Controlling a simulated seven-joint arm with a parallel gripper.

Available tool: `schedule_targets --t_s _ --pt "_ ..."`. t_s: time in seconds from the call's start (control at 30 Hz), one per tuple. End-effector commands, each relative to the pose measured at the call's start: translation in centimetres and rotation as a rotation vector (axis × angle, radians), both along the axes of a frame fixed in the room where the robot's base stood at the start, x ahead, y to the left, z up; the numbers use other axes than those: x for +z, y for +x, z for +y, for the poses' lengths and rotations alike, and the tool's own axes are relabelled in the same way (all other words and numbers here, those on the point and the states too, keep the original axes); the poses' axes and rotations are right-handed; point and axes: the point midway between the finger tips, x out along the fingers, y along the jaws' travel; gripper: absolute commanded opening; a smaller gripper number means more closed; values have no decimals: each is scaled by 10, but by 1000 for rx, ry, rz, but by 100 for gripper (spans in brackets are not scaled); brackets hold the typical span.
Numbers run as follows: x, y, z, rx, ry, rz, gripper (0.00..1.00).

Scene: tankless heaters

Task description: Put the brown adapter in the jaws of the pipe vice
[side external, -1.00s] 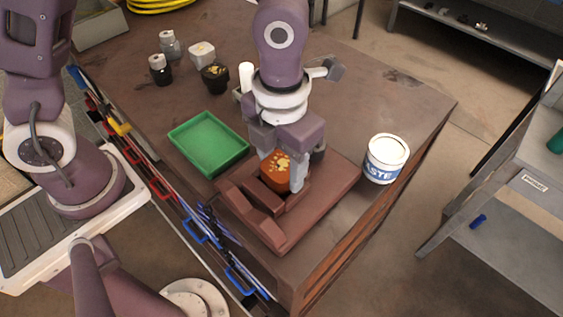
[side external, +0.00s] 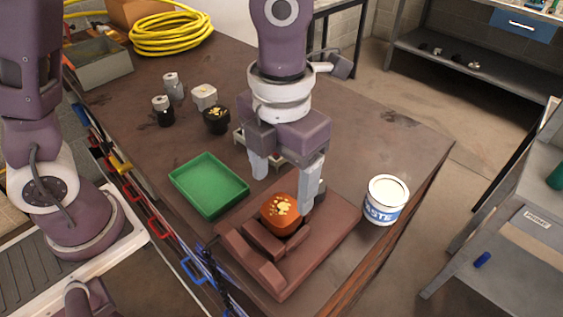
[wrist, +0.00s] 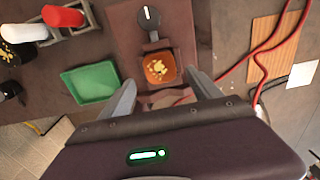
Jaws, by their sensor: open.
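The brown adapter (side external: 280,212), orange-brown with pale yellow patches on top, sits upright at the jaws of the brown pipe vice (side external: 322,240). It appears to be between the jaw blocks, though its lower part is hidden. In the wrist view the adapter (wrist: 160,68) shows on the vice (wrist: 177,22), near the knob with a white mark. My gripper (side external: 284,190) is open and empty above the adapter, with its fingers apart on either side and clear of it. The open fingers also show in the wrist view (wrist: 163,88).
A green tray (side external: 208,184) lies left of the vice, and a white paste tin (side external: 385,200) stands to its right. Several small jars and fittings (side external: 205,97) stand behind the tray. A yellow hose coil (side external: 170,34) lies at the back. Red cables (wrist: 250,70) show in the wrist view.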

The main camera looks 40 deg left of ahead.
Motion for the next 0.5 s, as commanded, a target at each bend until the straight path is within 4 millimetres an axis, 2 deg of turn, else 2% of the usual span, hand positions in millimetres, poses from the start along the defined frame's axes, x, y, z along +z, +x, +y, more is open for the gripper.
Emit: schedule_targets --t_s 0.1,0.2,0.43,0.5 --pt "27 1 0 1 -2 -4 73" --pt "42 0 0 0 -1 -2 73" --pt "50 -1 0 3 0 0 73" --pt "53 -2 7 87 7 -18 73"
